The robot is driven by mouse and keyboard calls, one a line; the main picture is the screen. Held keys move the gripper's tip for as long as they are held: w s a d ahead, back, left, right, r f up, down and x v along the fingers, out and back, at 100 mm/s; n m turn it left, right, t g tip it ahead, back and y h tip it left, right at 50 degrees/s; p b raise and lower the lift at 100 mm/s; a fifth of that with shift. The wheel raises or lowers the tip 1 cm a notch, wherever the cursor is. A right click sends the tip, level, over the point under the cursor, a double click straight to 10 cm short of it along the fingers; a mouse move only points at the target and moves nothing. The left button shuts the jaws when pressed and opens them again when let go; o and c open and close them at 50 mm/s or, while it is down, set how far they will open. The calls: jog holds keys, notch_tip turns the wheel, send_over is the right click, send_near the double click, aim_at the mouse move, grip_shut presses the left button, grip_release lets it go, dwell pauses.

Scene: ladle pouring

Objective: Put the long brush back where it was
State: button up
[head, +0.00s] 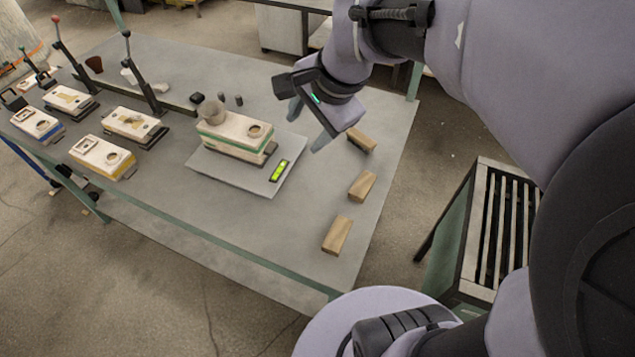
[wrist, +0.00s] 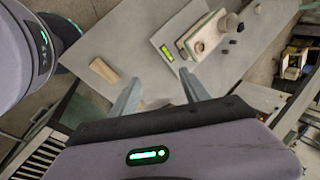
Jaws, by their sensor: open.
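My gripper (head: 308,127) is open, with its fingers apart above the right part of the grey table (head: 215,240). In the wrist view my gripper (wrist: 158,77) has only bare tabletop between its fingertips. Three wooden blocks lie along the right side of the table: a far one (head: 361,141) beside my gripper, a middle one (head: 362,185) and a near one (head: 337,235). One wooden block (wrist: 103,70) shows left of the fingers in the wrist view. No bristles are visible on them, so I cannot tell which, if any, is the long brush.
A white box with a green stripe (head: 232,138) stands on a pale plate (head: 208,166) with a lit green display (head: 279,171). Several smaller boxes and upright levers fill the table's left. A slatted stand (head: 497,225) is right of the table. The table's front middle is clear.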

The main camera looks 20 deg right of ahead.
jog(key=s+a+f+n+b, duration=0.1)
jog(key=s+a+n, duration=0.2)
jog(key=s+n, duration=0.2)
jog(key=s+a+f+n, duration=0.1)
jog(key=s+a+n, duration=0.3)
jog(key=s, duration=0.5)
jog(key=shift+s+f+n+t+b, duration=0.15)
jog(key=shift+f+n+t+b, duration=0.05)
jog(key=shift+n+t+b, duration=0.25)
